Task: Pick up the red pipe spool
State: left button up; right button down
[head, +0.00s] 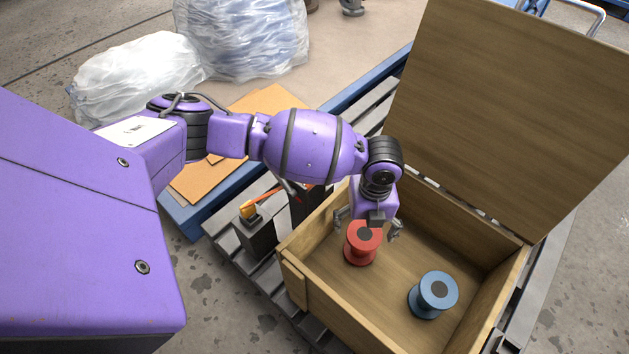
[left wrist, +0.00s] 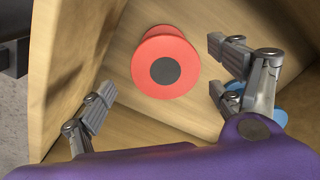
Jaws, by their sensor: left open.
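The red pipe spool (head: 361,246) stands upright on the floor of the open wooden crate, toward the crate's left side. Its top has a dark round centre. In the left wrist view the red spool (left wrist: 165,62) lies ahead of the fingers, centred roughly between them. My left gripper (head: 367,228) is open and points down just above the spool. In the left wrist view its two fingers (left wrist: 160,97) are spread wide with nothing between them at the tips. I cannot tell from these views whether a finger touches the spool. My right gripper is not in view.
The wooden crate (head: 294,285) has its lid (head: 500,100) raised at the back right. A blue spool (head: 433,294) stands right of the red one. Crate walls surround both. Dark blocks (head: 252,232) stand outside the left wall. Cardboard (head: 265,104) and wrapped bundles (head: 240,35) lie behind.

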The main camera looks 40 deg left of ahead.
aim_at(365, 233)
pick_arm(q)
jog(key=f+b, duration=0.1)
jog(key=f, duration=0.2)
jog(key=f+b, duration=0.1)
jog(key=f, duration=0.1)
jog(key=shift+w+d+b, duration=0.1)
jog(key=shift+d+b, duration=0.15)
jog(key=shift+b, duration=0.05)
jog(key=shift+r, duration=0.15)
jog(key=shift+c, duration=0.2)
jog(key=c, duration=1.8)
jog(key=shift+o, duration=0.2)
jog(key=shift+r, duration=0.1)
